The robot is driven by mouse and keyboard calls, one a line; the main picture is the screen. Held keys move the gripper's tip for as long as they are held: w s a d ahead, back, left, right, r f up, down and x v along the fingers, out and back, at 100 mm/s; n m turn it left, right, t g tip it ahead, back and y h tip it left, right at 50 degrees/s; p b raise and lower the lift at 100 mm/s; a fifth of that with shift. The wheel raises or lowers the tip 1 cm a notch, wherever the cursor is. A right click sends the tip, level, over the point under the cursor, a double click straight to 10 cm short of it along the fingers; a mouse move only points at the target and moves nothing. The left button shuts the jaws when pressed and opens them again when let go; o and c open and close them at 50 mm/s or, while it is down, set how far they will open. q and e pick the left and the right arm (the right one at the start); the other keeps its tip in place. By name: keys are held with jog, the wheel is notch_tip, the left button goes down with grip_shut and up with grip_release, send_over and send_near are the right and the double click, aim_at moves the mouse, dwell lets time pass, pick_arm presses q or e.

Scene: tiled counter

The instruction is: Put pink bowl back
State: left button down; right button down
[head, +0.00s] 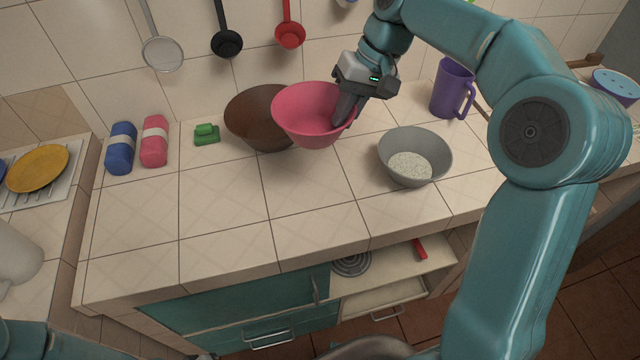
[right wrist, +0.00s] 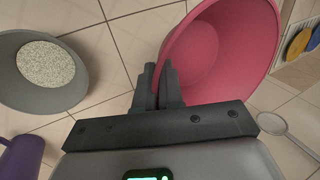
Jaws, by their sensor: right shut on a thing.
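The pink bowl (head: 304,113) is in the middle of the head view, in front of part of the brown bowl (head: 250,118). My right gripper (head: 346,108) is shut on the right side of the pink bowl's rim. In the right wrist view the pink bowl (right wrist: 222,50) sits to the right of the fingers (right wrist: 160,85), with its wall between them. The pink bowl looks held above the counter, slightly tilted; its exact height is hard to tell. My left gripper is not in view.
A grey bowl (head: 414,150) with pale grains stands to the right, and a purple pitcher (head: 452,88) behind it. A green item (head: 206,134) and rolled blue (head: 120,148) and pink (head: 154,141) towels are at left. Utensils hang on the wall. The front counter (head: 225,220) is clear.

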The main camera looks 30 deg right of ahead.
jog(key=f, duration=1.5)
jog(key=shift+a+b, duration=0.2)
jog(key=shift+b, duration=0.1)
notch_tip(320, 180, down, 4)
jog(key=shift+s+d+r, duration=0.1)
jog(key=shift+r, duration=0.05)
jog(key=shift+f, duration=0.2)
jog(key=shift+f, duration=0.15)
jog(key=c, duration=1.3)
grip_release()
jog(key=shift+o, duration=0.2)
